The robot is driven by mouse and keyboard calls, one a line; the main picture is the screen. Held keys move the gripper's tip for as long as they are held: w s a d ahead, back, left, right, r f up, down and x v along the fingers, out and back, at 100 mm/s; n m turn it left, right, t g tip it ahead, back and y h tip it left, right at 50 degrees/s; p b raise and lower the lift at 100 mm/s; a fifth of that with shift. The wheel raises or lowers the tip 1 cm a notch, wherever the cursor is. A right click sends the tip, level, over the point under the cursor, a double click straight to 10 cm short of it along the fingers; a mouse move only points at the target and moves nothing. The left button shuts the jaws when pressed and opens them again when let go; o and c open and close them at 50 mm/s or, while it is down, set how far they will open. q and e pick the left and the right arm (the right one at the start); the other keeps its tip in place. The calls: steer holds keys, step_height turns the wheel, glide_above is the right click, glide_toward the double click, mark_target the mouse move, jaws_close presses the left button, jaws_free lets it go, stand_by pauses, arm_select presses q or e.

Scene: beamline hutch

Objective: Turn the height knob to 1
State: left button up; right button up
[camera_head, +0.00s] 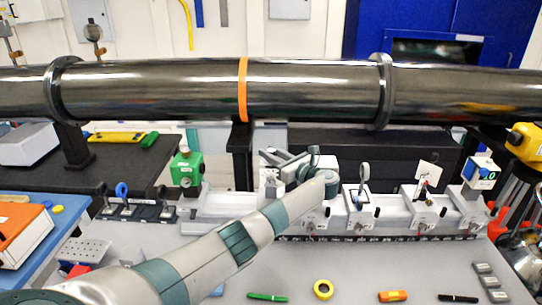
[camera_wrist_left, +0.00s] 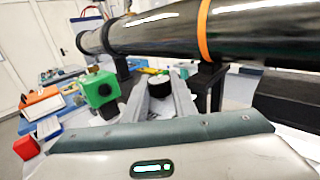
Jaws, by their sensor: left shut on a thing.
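My left arm reaches in from the lower left in the head view. Its gripper (camera_head: 272,160) is at the stage left of centre on the optical rail (camera_head: 232,205). In the left wrist view the two grey fingers stand on either side of a small dark round knob (camera_wrist_left: 158,88), and the left gripper (camera_wrist_left: 160,98) is shut on it. In the head view the knob is hidden by the gripper and wrist. I cannot read any scale or number on the knob. My right gripper is not in view.
A long dark beam pipe (camera_head: 310,88) with an orange band runs behind and above the gripper. A green box with a dial (camera_head: 187,168) stands close to the left. Other rail stages (camera_head: 360,205) stand to the right.

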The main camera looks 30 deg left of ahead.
mark_target(271, 149)
arm_select(q)
steer(key=shift+r, duration=0.15)
steer(key=o, duration=1)
steer(key=shift+o, duration=0.2)
steer(key=shift+r+b, duration=0.3)
steer(key=shift+b, duration=0.05)
step_height(271, 149, up, 3)
steer(key=shift+r+b, duration=0.15)
steer(key=shift+b, duration=0.8)
steer(key=d+r+b, duration=0.4)
steer(key=d+r, duration=0.3)
steer(key=d, duration=0.4)
steer(key=shift+w+d, duration=0.15)
steer(key=shift+d, duration=0.15)
